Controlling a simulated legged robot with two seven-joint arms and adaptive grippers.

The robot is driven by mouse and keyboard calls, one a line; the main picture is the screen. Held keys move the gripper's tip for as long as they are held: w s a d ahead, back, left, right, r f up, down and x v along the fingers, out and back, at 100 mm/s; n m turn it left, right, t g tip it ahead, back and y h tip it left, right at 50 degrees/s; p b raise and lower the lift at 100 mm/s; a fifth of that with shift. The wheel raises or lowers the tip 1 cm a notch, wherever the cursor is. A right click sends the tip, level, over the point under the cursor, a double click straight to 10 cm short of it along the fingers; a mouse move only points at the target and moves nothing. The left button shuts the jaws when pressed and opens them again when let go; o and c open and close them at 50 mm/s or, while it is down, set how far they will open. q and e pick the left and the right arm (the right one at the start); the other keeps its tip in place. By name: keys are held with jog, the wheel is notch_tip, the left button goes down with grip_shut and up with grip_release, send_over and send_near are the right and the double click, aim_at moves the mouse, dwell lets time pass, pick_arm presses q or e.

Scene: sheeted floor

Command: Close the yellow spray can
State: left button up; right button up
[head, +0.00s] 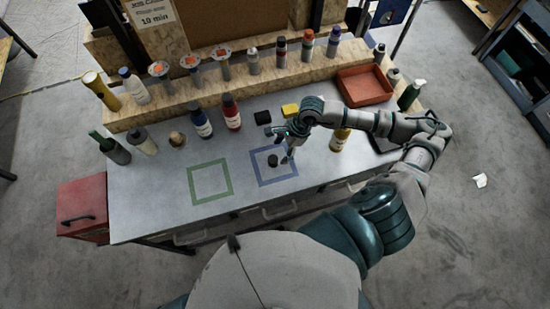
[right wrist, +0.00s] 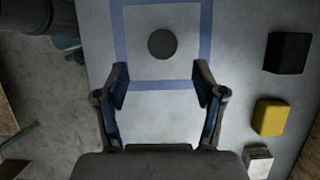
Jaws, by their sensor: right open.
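A small dark round piece, cap-like, (head: 273,160) lies inside the blue square outline on the grey table; it also shows in the right wrist view (right wrist: 162,43). My right gripper (head: 287,158) is above the blue square; in the right wrist view its two fingers (right wrist: 162,85) are apart with nothing between them, and the dark piece is beyond the tips. A yellow can (head: 340,138) stands on the table right of the gripper, its upper part hidden by my right forearm. Another yellow can (head: 102,92) stands at the shelf's left end. My left gripper is not in view.
A black block (head: 262,117) and a yellow block (head: 290,109) lie behind the gripper. Bottles and cans line the wooden shelf (head: 215,91). A red tray (head: 365,86) is at the back right. The green square (head: 190,182) is empty. A red box (head: 82,207) is at left.

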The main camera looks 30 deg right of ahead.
aim_at(274, 159)
jog(key=shift+w+a+f, duration=0.1)
jog(key=shift+a+f, duration=0.5)
jog(key=shift+f, duration=0.2)
jog(key=shift+a, duration=0.35)
jog(key=f, duration=0.1)
jog(key=f+p, duration=0.1)
jog(key=f, duration=0.1)
jog(key=w+f, duration=0.1)
jog(key=shift+a+f, duration=0.25)
jog(key=shift+f, duration=0.15)
jog(key=shift+a+f, duration=0.15)
jog(key=shift+a, duration=0.2)
jog(key=shift+c, duration=0.3)
jog(key=c, duration=0.7)
jog(key=shift+d, duration=0.1)
jog(key=shift+c, duration=0.3)
